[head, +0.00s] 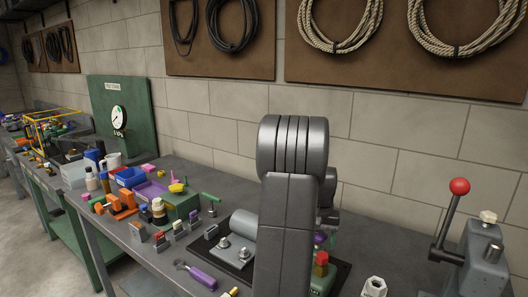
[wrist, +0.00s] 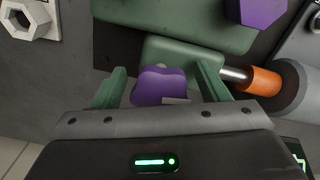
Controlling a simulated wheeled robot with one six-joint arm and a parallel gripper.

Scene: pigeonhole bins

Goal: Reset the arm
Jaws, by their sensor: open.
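My gripper (wrist: 163,68) shows in the wrist view as two green fingers, spread apart. A purple knob-like piece (wrist: 160,86) shows between the fingers, with a gap visible at its right side; I cannot tell its depth. A green block (wrist: 182,50) lies just beyond the fingertips. In the head view my grey arm rises in the middle over the bench and hides the gripper behind it.
The bench (head: 190,268) is crowded: a purple-handled tool (head: 201,277), a green block with a red top (head: 321,268), a hex nut (head: 374,287) and a red-knobbed lever (head: 460,186). In the wrist view, an orange-and-grey part (wrist: 262,82) is close right of the fingers.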

